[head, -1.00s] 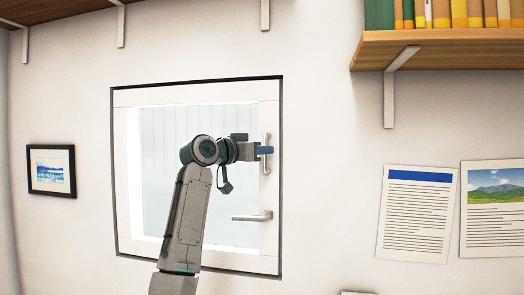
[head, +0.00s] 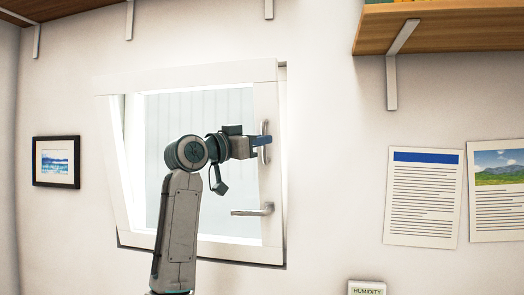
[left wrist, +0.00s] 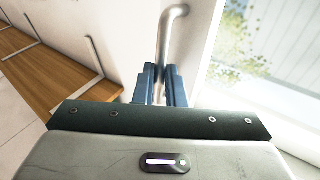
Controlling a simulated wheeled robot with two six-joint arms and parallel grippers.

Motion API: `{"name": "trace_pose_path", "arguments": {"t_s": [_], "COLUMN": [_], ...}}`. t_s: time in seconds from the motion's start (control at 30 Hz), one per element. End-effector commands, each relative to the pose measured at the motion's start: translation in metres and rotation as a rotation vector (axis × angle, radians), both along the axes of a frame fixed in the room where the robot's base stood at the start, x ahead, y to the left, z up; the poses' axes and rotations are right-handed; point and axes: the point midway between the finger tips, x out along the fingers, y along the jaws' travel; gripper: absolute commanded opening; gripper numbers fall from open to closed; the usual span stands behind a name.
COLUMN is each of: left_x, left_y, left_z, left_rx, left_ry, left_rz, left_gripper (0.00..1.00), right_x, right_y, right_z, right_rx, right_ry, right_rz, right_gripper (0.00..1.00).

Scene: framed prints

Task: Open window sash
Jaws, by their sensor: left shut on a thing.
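The white window sash (head: 185,77) stands tilted inward at its top, with its lower edge at the frame. A vertical metal pull handle (head: 265,143) is on its right stile, and a horizontal lever handle (head: 253,210) sits lower down. My left gripper (head: 262,144) is shut on the vertical handle. In the left wrist view the blue fingers (left wrist: 161,84) close around the lower part of the handle bar (left wrist: 168,35). The fingers hide part of that bar. My right gripper is not in view.
A wooden shelf (head: 440,32) on metal brackets is at the upper right. A small framed print (head: 56,162) hangs left of the window. Paper sheets (head: 423,196) hang to the right, above a humidity box (head: 367,288). Bare wall lies between window and sheets.

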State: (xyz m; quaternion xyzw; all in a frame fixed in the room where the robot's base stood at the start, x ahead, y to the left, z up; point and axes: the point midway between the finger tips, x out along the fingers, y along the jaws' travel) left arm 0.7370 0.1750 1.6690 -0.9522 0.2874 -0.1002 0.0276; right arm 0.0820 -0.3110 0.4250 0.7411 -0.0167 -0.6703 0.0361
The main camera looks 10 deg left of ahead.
Motion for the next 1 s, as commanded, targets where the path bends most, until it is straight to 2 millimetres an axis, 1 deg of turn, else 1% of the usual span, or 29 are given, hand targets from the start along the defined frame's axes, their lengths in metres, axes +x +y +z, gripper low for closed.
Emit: {"name": "trace_pose_path", "arguments": {"t_s": [0.03,0.37,0.4,0.47,0.5,0.73,0.83,0.93,1.0], "left_x": [-0.002,-0.003,-0.003,-0.003,-0.003,-0.003,-0.006,-0.016,-0.027], "left_y": [0.000,0.000,0.001,0.000,0.000,0.000,0.003,0.010,0.018], "left_z": [-0.002,0.000,0.001,0.001,0.000,0.000,-0.002,-0.007,-0.011], "left_rx": [0.000,0.000,0.000,0.000,0.000,0.000,0.000,0.000,0.002], "left_ry": [-0.005,-0.009,-0.009,-0.009,-0.009,-0.007,-0.009,-0.011,-0.010], "left_rz": [0.001,0.001,0.001,0.001,0.001,0.001,0.001,0.002,0.005], "left_gripper": [0.00,0.00,0.18,0.30,0.32,0.32,0.32,0.32,0.32], "right_x": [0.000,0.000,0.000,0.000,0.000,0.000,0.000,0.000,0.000], "right_y": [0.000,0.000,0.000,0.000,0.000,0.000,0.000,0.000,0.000], "right_z": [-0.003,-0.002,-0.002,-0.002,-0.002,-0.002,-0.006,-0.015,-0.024], "right_rx": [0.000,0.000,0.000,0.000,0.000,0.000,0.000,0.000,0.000], "right_ry": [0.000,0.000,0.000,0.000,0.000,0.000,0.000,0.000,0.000], "right_rz": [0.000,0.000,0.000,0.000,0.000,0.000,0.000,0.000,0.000], "right_gripper": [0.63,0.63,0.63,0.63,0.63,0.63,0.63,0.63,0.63]}}
